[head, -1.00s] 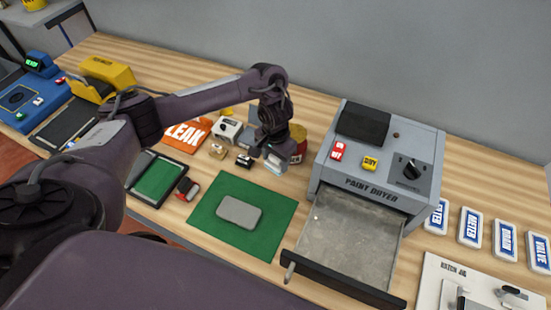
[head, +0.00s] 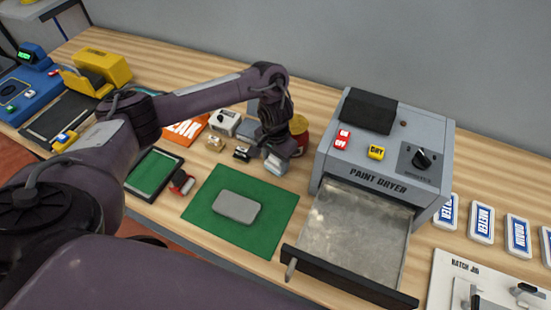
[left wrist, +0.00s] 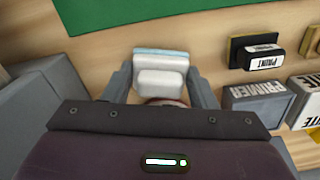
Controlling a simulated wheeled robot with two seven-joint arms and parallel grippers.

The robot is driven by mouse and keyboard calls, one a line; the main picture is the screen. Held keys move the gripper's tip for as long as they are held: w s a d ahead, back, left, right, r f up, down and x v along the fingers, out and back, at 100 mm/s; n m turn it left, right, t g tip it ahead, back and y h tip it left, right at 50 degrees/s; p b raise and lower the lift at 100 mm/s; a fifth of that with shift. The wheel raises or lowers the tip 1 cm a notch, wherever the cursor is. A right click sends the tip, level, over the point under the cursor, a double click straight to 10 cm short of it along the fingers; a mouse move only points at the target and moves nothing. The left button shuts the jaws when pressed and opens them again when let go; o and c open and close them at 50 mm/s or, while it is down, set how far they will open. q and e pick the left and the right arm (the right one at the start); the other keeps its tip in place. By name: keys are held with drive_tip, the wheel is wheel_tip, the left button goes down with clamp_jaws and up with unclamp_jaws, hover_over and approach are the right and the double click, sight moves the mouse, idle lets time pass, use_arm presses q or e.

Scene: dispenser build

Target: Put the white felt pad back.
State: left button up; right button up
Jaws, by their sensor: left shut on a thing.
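My left gripper (head: 273,155) is shut on a white pad (head: 276,165) with a pale blue edge, just beyond the far edge of the green mat. In the left wrist view, the white pad (left wrist: 161,75) sits between the two fingers of my left gripper (left wrist: 160,88). Whether the pad touches the bench is unclear. My right gripper is not in view.
The green mat (head: 205,205) bears a grey rounded plate (head: 237,207). The paint dryer (head: 385,160) stands to the right with its drawer (head: 352,235) pulled out. A block marked PRINT (left wrist: 265,57) and one marked PRIMER (left wrist: 258,103) lie near the gripper.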

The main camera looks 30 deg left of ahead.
use_arm(q)
drive_tip(key=shift+f, duration=0.55)
drive_tip(key=o, duration=1.5)
drive_tip(key=shift+r+p, duration=0.65)
drive_tip(key=shift+p, duration=0.05)
drive_tip(key=shift+r+p, duration=3.35)
drive_tip(key=shift+p, duration=0.6)
drive_tip(key=shift+f, duration=0.1)
